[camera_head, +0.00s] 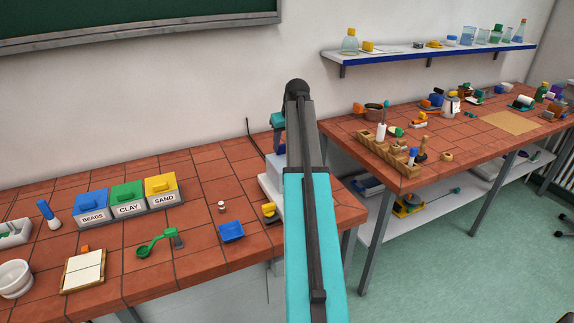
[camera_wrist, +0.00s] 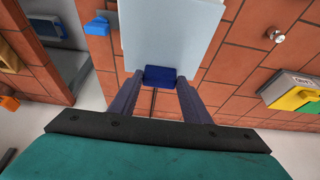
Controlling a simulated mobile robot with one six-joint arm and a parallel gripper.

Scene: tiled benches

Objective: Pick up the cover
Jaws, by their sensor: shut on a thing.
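My gripper (camera_wrist: 160,80) is shut on a dark blue block (camera_wrist: 160,75) in the wrist view. The block sits at the near edge of a pale grey-blue flat panel (camera_wrist: 175,35) and looks like the handle of this cover. In the head view my turquoise and black arm reaches over the bench and hides my gripper and most of what it holds. A pale box-like thing (camera_head: 267,188) shows just left of the arm at the end of the left bench. I cannot tell whether the panel rests on something or hangs free.
The left tiled bench (camera_head: 110,260) holds bins (camera_head: 128,208) marked beads, clay and sand, a blue block (camera_head: 231,231), a green spoon-like tool (camera_head: 155,241) and a yellow thing (camera_head: 269,211) close to my arm. The right bench (camera_head: 420,180) carries a wooden rack (camera_head: 388,154).

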